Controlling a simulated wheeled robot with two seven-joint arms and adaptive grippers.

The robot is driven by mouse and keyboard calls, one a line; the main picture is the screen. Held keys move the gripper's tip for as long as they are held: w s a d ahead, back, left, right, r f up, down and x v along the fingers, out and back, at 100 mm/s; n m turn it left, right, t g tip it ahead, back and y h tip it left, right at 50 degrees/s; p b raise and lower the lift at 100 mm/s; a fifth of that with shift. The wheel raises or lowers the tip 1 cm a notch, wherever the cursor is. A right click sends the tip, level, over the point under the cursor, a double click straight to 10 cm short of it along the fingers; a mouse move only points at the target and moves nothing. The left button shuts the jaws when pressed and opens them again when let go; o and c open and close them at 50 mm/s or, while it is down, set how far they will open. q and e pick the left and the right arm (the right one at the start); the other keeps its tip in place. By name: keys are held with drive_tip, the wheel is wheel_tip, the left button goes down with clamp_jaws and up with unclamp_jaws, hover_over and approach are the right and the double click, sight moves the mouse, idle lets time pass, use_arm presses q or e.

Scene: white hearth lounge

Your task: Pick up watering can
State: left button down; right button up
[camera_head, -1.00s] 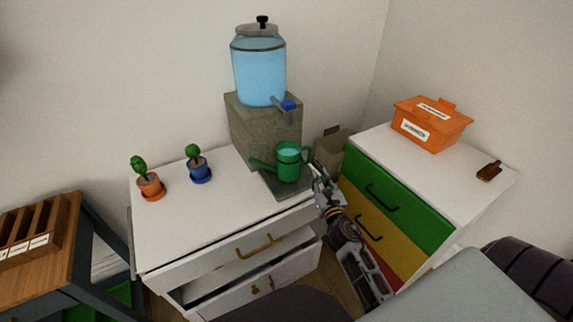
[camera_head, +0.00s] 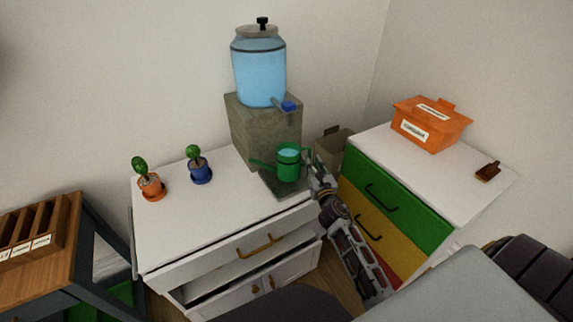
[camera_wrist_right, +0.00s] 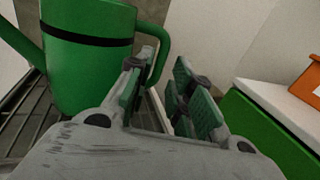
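The green watering can (camera_head: 288,165) stands upright on a dark grate (camera_head: 290,188) on the white cabinet, below the dispenser's tap. Its spout points left and its handle is on the right. My right gripper (camera_head: 316,170) is just right of the can, at the handle. In the right wrist view the can (camera_wrist_right: 90,55) fills the upper left, and the open fingers (camera_wrist_right: 162,90) have a gap between them. The handle (camera_wrist_right: 160,55) runs down behind the left finger, close to it; whether they touch I cannot tell. My left gripper is not in view.
A blue water dispenser (camera_head: 259,72) stands on a stone block (camera_head: 262,130) behind the can. Two potted plants, orange (camera_head: 151,186) and blue (camera_head: 200,172), stand left. A drawer unit (camera_head: 395,205) with an orange box (camera_head: 430,125) stands close right of my arm.

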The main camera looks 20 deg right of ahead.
sight(310, 156)
drive_tip(key=shift+w+d, duration=0.15)
drive_tip(key=shift+w, duration=0.45)
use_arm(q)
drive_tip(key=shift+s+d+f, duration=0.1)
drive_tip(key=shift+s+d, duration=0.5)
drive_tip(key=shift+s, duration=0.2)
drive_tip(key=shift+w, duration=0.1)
use_arm(e)
drive_tip(key=shift+x, duration=2.05)
drive_tip(key=shift+w+d+f, duration=0.15)
drive_tip(key=shift+w, duration=0.35)
